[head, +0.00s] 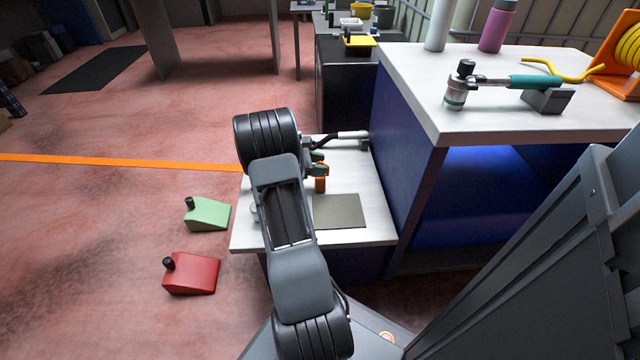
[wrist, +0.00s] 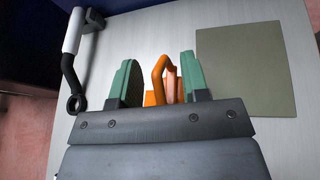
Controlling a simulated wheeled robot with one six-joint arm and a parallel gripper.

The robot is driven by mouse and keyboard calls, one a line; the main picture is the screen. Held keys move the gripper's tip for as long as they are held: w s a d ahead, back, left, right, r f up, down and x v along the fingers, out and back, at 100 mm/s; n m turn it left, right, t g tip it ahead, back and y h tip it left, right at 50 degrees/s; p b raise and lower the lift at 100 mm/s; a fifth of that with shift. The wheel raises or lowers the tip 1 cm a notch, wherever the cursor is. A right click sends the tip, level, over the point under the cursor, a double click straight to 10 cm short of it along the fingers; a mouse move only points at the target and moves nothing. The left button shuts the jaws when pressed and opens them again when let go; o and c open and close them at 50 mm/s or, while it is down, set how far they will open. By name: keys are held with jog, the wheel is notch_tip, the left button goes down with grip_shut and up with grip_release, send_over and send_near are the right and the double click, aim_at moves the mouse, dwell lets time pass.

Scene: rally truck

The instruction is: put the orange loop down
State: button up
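The orange loop (wrist: 160,78) sits between the two green fingers of my gripper (wrist: 162,80) in the wrist view, its orange base spanning nearly the whole gap. My gripper appears shut on it. In the head view the orange loop (head: 320,185) shows just below a green finger of my gripper (head: 319,171), over the low white table. Its lower end is close to the table top; I cannot tell whether it touches. A flat olive-grey mat (wrist: 242,70) lies to the right of the loop; it also shows in the head view (head: 340,212).
A black-and-grey tool (wrist: 76,50) lies at the left of the wrist view, near the table edge. A taller white-topped bench (head: 420,85) with a ratchet on a stand (head: 545,98) rises to the right. Green (head: 208,214) and red (head: 192,274) wedges stand on the floor.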

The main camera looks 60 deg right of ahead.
grip_shut()
dwell(0.3)
jog(key=shift+r, duration=0.15)
